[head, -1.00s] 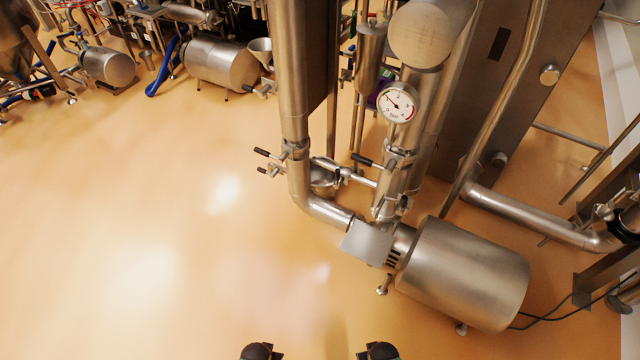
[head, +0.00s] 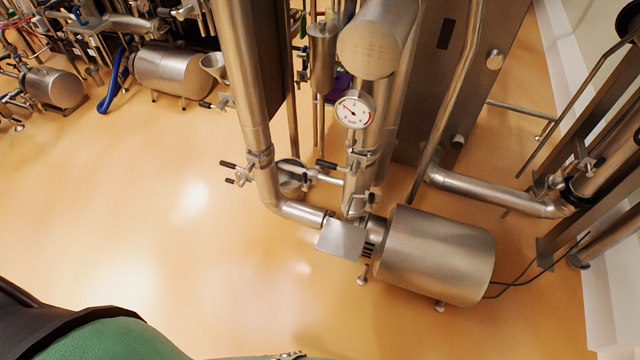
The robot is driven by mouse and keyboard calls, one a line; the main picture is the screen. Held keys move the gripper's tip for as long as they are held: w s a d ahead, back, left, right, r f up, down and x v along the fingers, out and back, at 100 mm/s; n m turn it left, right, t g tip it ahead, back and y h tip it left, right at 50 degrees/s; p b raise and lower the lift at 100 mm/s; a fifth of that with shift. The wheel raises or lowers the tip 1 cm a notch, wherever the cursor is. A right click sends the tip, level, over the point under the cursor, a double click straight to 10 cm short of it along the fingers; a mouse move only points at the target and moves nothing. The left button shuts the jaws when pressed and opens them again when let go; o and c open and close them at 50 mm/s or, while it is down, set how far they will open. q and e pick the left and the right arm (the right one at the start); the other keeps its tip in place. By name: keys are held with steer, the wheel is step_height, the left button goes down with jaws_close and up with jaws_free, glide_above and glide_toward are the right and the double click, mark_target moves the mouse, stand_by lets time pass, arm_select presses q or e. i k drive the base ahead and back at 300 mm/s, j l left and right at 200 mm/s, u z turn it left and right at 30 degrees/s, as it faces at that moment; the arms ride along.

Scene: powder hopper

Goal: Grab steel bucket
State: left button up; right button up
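I cannot make out a steel bucket for certain in the head view. A small round steel vessel (head: 291,177) sits behind the pipe elbow, partly hidden by pipes and valve handles. A steel funnel-shaped cup (head: 214,66) stands further back on the left, by a horizontal tank. I cannot tell whether either one is the bucket. Neither of my grippers shows in the head view.
A large steel motor cylinder (head: 438,254) lies low at centre right, joined to upright pipes with a pressure gauge (head: 354,109). A horizontal tank (head: 173,70) stands at the back left. Orange floor (head: 120,210) is open on the left. A white wall edge runs along the right.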

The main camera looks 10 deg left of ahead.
mark_target(291, 183)
steer(key=i+j+z, duration=0.2)
steer(key=j, duration=0.2)
steer(key=i+j+z, duration=0.15)
steer(key=j, duration=0.25)
steer(key=i+j+z, duration=0.2)
steer(key=j, duration=0.2)
steer(key=j+z, duration=0.15)
steer(key=j, duration=0.3)
steer(key=j+z, duration=0.2)
steer(key=j, duration=0.25)
steer(key=i, duration=0.05)
